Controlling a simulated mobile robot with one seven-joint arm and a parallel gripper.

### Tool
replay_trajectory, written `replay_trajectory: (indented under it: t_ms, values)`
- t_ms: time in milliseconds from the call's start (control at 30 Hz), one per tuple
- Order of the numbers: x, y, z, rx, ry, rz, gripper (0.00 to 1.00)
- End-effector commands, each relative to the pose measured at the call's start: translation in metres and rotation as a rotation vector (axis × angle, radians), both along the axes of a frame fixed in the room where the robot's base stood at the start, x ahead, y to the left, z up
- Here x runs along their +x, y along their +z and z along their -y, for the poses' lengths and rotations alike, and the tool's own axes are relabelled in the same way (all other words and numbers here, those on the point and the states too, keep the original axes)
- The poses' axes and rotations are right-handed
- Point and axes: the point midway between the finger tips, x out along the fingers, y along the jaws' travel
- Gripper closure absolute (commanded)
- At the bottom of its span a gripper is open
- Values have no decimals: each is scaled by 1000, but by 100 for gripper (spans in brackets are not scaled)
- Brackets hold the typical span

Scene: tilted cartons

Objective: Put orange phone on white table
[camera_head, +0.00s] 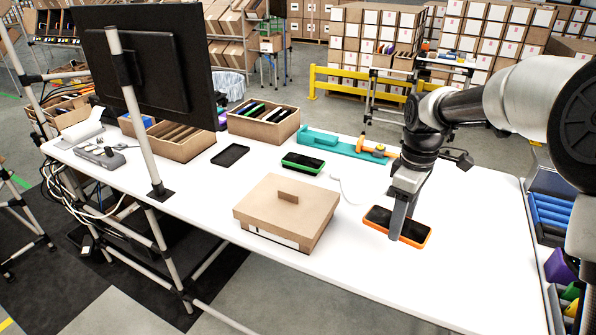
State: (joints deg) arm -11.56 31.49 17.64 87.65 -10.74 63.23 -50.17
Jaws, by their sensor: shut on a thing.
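The orange phone (414,232) has a black screen and an orange rim. It is at the right part of the white table (345,286), at or just above its top; I cannot tell whether it touches. My gripper (397,225) points down over the phone and is shut on it.
A closed cardboard box (285,210) stands left of the phone. A green phone (303,163), a black tray (230,155) and a teal tool holder (335,144) lie farther back. Open cartons (263,120) line the back edge. A monitor (150,65) stands at left.

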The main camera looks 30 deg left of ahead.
Motion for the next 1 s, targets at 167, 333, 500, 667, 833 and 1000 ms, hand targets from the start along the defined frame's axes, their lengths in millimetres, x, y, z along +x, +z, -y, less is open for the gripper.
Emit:
replay_trajectory:
  t_ms: [167,333,500,667,833,1000]
  values:
    - [3,-8,-30,13,187,6,72]
    - [3,-7,-32,14,203,6,72]
    - [2,-30,-32,13,202,3,72]
    - [2,-55,-32,13,202,5,72]
    - [2,-72,-32,14,201,5,72]
    - [2,-101,-32,13,199,4,72]
